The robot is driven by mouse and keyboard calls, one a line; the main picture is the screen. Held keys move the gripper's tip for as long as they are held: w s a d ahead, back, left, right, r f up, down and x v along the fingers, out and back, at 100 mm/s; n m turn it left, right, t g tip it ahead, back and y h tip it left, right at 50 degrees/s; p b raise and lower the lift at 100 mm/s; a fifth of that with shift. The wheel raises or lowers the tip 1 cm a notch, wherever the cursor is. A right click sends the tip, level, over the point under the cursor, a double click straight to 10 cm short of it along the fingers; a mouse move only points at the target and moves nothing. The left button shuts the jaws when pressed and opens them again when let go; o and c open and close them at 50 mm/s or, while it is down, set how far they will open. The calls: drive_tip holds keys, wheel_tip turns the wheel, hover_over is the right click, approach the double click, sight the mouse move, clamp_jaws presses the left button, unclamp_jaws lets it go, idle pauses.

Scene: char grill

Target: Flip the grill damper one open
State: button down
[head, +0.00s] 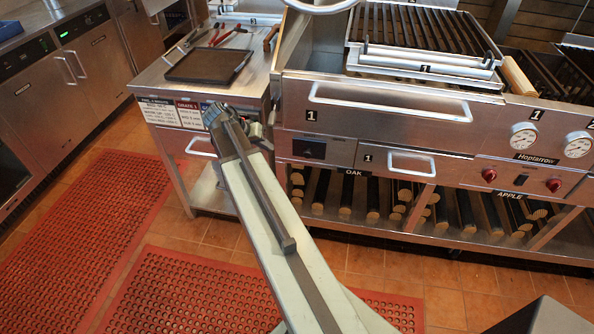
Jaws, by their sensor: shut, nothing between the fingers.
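A small dark square recess (309,149) sits in the grill's front panel, below a black "1" plate. A narrow steel drawer front with a handle (411,162) and its own "1" plate is to its right. I cannot tell for sure which of these is damper one, or its setting. My arm reaches up from the bottom of the head view. My gripper (256,131) is at its far end, left of the recess and apart from it in the picture. It is shut and empty. The arm hides part of it, and its fingertips are hard to make out.
The wide grill drawer handle (400,105) juts out above the recess. A side table (160,88) with a dark tray (208,65) and tongs is behind my arm. Logs (345,195) fill the shelf below. Red mats (190,290) cover the floor at front left.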

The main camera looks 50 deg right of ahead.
drive_tip(key=d, duration=0.1)
drive_tip(key=b, duration=0.7)
approach(296, 153)
drive_tip(key=s+d+f, duration=0.2)
drive_tip(key=s+f, duration=0.2)
drive_tip(key=shift+s+d+r, duration=0.15)
drive_tip(key=shift+d, duration=0.1)
